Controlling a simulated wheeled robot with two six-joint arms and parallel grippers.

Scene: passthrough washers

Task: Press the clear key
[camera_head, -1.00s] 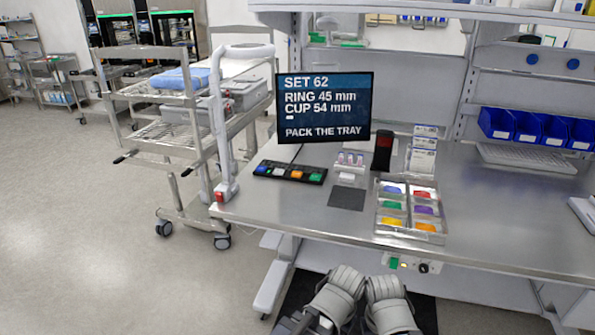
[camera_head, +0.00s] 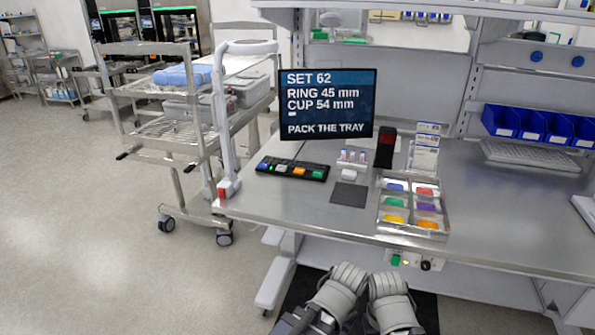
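A black key strip (camera_head: 292,170) with several coloured keys lies on the metal table, below and left of the screen. Its keys look blue, white, orange and green from left to right; I cannot read any labels on them. The screen (camera_head: 327,103) reads "SET 62, RING 45 mm, CUP 54 mm, PACK THE TRAY". My two arms, left (camera_head: 338,292) and right (camera_head: 388,300), show side by side at the bottom edge, in front of the table and well short of the key strip. I cannot make out any gripper fingers.
A tray (camera_head: 386,209) with coloured pieces in compartments sits right of a dark mat (camera_head: 349,194). A white post (camera_head: 227,150) rises at the table's left corner. A cart (camera_head: 160,130) stands left. The table's right side (camera_head: 510,220) is mostly clear.

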